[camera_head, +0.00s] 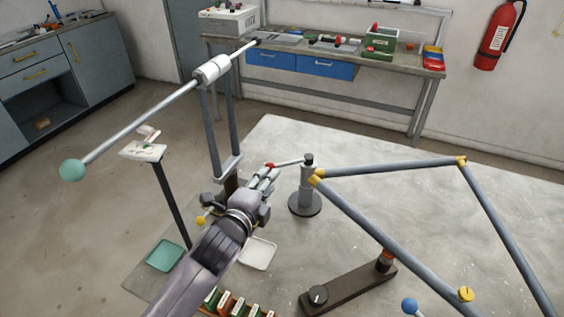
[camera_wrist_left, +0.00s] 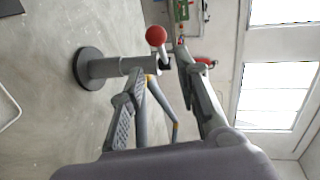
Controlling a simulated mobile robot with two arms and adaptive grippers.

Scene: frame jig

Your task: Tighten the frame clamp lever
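The clamp post (camera_head: 307,182) stands on a round dark base on the pale table. Its lever (camera_head: 288,163) sticks out to the left and ends in a red ball knob (camera_head: 270,166). My left gripper (camera_head: 268,176) is right by the knob. In the left wrist view my left gripper (camera_wrist_left: 155,85) has its fingers spread, and the red knob (camera_wrist_left: 156,36) shows just past the fingertips, between them; contact cannot be told. The post (camera_wrist_left: 112,68) lies beside one finger. The grey tube frame (camera_head: 395,166) has yellow corners, one beside the post. My right gripper is not in view.
A white tray (camera_head: 259,254) and a green tray (camera_head: 165,256) lie near my left arm. The table's back middle is clear.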

